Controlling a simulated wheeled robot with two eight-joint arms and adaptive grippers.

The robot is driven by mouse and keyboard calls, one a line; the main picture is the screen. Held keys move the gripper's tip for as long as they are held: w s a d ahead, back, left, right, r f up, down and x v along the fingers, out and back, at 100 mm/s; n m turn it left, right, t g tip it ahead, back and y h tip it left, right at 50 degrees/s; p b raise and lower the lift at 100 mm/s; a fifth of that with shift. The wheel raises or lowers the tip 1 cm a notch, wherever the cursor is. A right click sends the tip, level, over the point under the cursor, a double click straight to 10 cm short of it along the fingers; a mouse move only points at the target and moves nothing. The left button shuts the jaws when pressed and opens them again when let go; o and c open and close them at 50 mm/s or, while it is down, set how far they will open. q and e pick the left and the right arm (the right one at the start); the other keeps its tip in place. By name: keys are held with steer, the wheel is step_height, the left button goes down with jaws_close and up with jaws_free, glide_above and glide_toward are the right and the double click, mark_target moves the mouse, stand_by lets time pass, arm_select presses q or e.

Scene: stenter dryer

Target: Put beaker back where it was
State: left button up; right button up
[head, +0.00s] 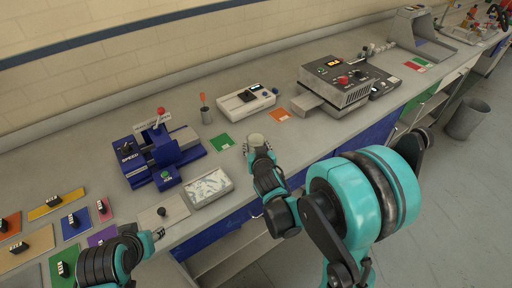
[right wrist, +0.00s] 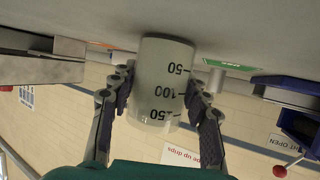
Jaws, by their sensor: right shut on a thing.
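The beaker (head: 257,142) is a pale, cloudy cylinder with black volume marks, at the front part of the counter in the head view. My right gripper (head: 258,152) is shut on it, one finger on each side, as the right wrist view also shows with the beaker (right wrist: 160,85) between the pads. The beaker's base is close to the counter top; I cannot tell whether it touches. My left gripper (head: 156,235) is at the lower left, by the counter's front edge; its fingers are too small to read.
A green card (head: 222,141) lies left of the beaker and an orange card (head: 280,114) behind right. A white device (head: 245,101) and a small cup with a stick (head: 206,115) stand behind. A blue machine (head: 150,160) and a tray (head: 208,187) are left; the grey dryer (head: 340,88) is right.

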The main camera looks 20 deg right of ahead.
arm_select(q)
steer(key=shift+f, duration=0.15)
arm_select(e)
steer(key=o, duration=0.9)
steer(key=shift+f, duration=0.15)
steer(key=shift+c, duration=0.2)
steer(key=o, duration=0.4)
arm_select(q)
steer(key=shift+r, duration=0.2)
